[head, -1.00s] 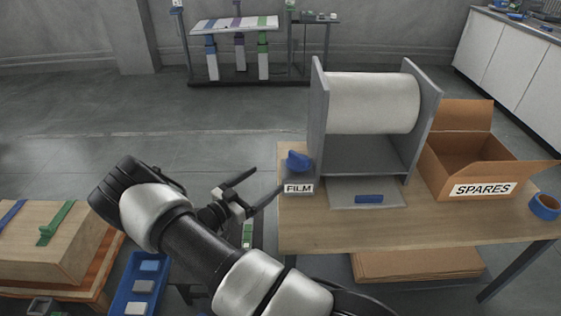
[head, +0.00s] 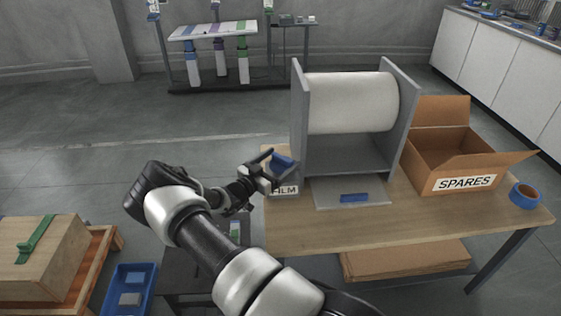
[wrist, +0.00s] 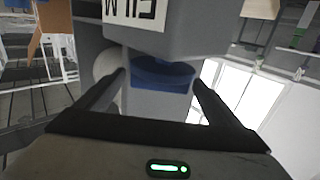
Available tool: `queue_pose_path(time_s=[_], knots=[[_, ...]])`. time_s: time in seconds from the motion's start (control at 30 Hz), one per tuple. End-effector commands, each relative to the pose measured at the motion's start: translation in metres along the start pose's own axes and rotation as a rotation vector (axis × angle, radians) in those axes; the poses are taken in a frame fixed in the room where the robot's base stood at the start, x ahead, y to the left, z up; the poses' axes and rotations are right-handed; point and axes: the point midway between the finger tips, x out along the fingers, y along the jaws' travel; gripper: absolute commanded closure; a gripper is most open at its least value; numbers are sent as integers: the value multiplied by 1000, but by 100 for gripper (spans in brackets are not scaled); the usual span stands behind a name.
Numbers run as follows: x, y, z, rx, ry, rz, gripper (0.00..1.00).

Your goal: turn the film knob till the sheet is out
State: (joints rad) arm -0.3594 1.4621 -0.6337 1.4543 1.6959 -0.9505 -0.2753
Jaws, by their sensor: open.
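The blue film knob (head: 283,163) sits on the grey block behind the FILM label (head: 286,190), at the left of the roll stand (head: 350,158). A wide white film roll (head: 350,102) hangs between the stand's side plates. No loose sheet shows on the grey plate (head: 325,195) in front. My gripper (head: 270,170) is open at the knob, partly covering it and the label. In the wrist view the knob (wrist: 162,76) lies between the two open fingertips of my gripper (wrist: 160,84), with gaps at its sides. Whether the fingers reach around it I cannot tell.
A blue bar (head: 354,197) lies on the plate. The open SPARES box (head: 424,178) and a blue tape roll (head: 526,194) are on the right of the table (head: 390,226).

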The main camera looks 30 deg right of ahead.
Motion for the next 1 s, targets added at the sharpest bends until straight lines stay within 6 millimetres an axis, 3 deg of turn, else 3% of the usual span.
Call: queue_pose_path(time_s=[0.27,0.53,1.0], knots=[[2,0,0,-1,0,0,12],[2,0,0,-1,0,1,54],[3,-1,10,8,-2,131,54]])
